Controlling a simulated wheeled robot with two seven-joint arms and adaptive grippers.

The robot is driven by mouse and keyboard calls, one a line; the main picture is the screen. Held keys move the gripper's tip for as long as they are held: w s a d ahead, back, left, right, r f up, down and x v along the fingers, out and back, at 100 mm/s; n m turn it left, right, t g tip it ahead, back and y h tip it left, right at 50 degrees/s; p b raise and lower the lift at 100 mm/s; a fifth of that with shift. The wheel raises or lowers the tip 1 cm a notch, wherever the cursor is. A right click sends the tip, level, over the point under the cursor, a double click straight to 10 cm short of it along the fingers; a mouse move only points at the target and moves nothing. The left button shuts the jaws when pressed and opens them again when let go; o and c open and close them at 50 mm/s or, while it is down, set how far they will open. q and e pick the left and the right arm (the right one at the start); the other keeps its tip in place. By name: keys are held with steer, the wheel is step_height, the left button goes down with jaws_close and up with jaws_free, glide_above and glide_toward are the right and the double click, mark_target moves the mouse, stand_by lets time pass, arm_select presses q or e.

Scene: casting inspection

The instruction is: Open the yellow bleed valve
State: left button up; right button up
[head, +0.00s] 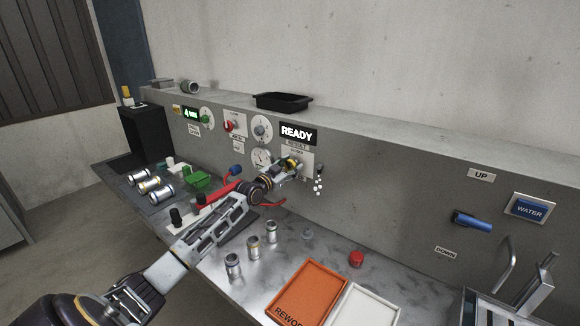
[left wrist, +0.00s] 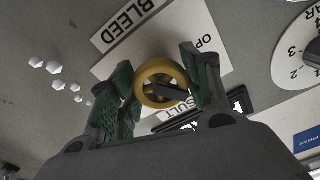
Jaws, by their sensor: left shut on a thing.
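The yellow bleed valve (left wrist: 161,83) is a round ring-shaped handwheel on the wall panel, with a dark bar across its middle. In the left wrist view it sits between the two green-padded fingers of my left gripper (left wrist: 160,90), below a BLEED label (left wrist: 130,20). In the head view my left gripper (head: 290,166) is at the panel just below the READY display (head: 298,134), and it mostly hides the yellow valve. My left gripper is shut on the valve's rim. My right gripper is not in view.
Dials and red and green knobs line the panel left of the valve. Several metal cylinders (head: 254,247) stand on the bench below my left arm. An orange rework tray (head: 312,290), a white tray (head: 366,308) and a red object (head: 356,259) lie to the right.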

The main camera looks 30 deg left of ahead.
arm_select(q)
steer(key=n+p, duration=0.1)
steer(key=n, duration=0.8)
steer(key=shift+d+n+p, duration=0.1)
steer(key=shift+n+p, duration=0.3)
steer(key=shift+n, duration=0.3)
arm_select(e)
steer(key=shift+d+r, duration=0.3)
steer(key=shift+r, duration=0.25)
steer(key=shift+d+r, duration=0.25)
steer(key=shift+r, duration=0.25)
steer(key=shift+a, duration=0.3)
arm_select(q)
steer(key=o, duration=1.1)
steer(key=shift+c, duration=0.2)
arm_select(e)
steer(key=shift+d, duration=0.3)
